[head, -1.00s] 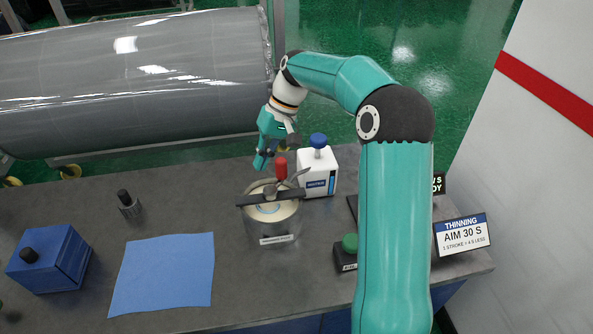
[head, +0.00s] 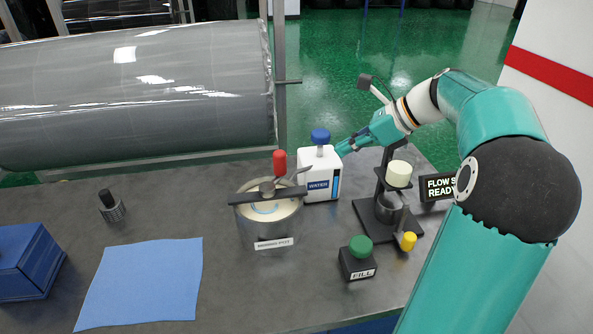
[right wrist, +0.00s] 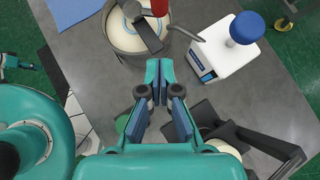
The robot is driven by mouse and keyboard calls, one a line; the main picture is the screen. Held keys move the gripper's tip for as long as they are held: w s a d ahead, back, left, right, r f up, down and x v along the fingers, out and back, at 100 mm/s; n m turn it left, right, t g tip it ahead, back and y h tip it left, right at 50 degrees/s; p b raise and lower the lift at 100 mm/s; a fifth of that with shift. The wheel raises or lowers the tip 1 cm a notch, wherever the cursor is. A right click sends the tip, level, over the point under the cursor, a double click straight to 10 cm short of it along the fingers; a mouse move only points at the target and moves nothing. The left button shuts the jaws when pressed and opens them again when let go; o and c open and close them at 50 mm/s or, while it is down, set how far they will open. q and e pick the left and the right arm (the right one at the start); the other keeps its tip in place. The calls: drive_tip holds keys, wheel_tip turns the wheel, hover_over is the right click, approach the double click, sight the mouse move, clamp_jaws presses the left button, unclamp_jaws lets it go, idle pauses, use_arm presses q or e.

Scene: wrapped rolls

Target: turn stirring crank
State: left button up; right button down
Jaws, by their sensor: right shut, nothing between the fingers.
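The silver pot (head: 268,228) stands on the bench and holds a pale liquid. A dark bar crosses its top, and the stirring crank's upright red handle (head: 280,163) rises above it. In the right wrist view, the pot (right wrist: 126,36) and part of the red handle (right wrist: 159,7) are at the top. My right gripper (head: 342,150) is right of the pot, beside the white water bottle and apart from the crank. In its wrist view, the gripper (right wrist: 158,72) is shut and empty, with its tips toward the pot. My left gripper is not seen.
The water bottle (head: 318,184) with a blue cap stands close right of the pot. A dark stand (head: 382,218) and a green-knobbed FILL box (head: 358,262) are further right. A blue cloth (head: 140,280) lies left. A large wrapped roll (head: 140,95) is behind the bench.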

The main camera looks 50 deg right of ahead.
hover_over(300, 186)
drive_tip(key=s+d, duration=0.1)
drive_tip(key=s, duration=0.2)
wheel_tip(300, 186, down, 6)
drive_tip(key=w, duration=0.1)
drive_tip(key=w+a, duration=0.1)
drive_tip(key=w, duration=0.1)
drive_tip(key=shift+f+p, duration=0.2)
drive_tip(key=shift+p, duration=0.2)
drive_tip(key=shift+w+f, duration=0.1)
drive_tip(key=shift+w, duration=0.4)
